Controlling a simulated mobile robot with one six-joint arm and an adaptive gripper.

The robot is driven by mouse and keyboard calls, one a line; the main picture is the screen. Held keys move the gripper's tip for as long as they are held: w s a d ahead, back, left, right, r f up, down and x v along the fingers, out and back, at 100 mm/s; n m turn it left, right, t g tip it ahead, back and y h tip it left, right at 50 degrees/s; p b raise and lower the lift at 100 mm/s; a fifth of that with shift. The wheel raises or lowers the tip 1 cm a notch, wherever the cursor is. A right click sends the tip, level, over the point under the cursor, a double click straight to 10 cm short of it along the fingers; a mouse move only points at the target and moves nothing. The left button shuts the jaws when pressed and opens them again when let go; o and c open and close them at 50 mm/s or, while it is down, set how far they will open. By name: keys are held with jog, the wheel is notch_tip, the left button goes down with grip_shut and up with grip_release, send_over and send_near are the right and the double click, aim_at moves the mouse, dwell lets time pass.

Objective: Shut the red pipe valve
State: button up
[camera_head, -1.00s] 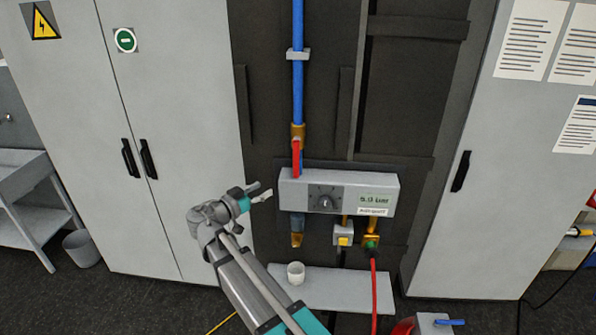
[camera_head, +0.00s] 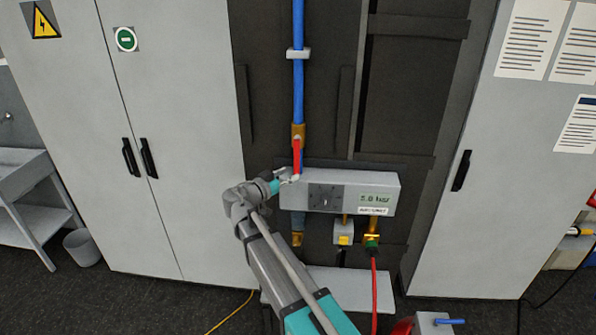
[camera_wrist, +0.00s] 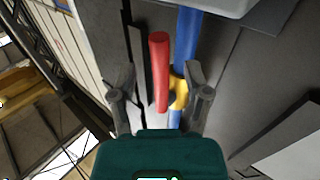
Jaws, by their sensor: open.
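The red valve handle (camera_head: 297,156) hangs pointing down along the blue pipe (camera_head: 298,85), below the brass valve body (camera_head: 298,133). In the wrist view the red handle (camera_wrist: 159,70) lies between the two open fingers of my gripper (camera_wrist: 158,88), nearer the left finger. The yellow-looking valve body (camera_wrist: 179,93) and the blue pipe (camera_wrist: 186,45) are near the right finger. In the head view my gripper (camera_head: 288,176) is at the handle's lower end. I cannot tell whether a finger touches the handle.
A grey box with a dial and pressure display (camera_head: 350,192) sits just right of and below my gripper. A small shelf (camera_head: 350,285) is under it, and a red hose (camera_head: 374,290) hangs at right. Grey cabinets (camera_head: 190,90) stand to the left.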

aim_at(296, 170)
jog(key=shift+x, duration=1.85)
jog(key=shift+c, duration=0.2)
grip_shut()
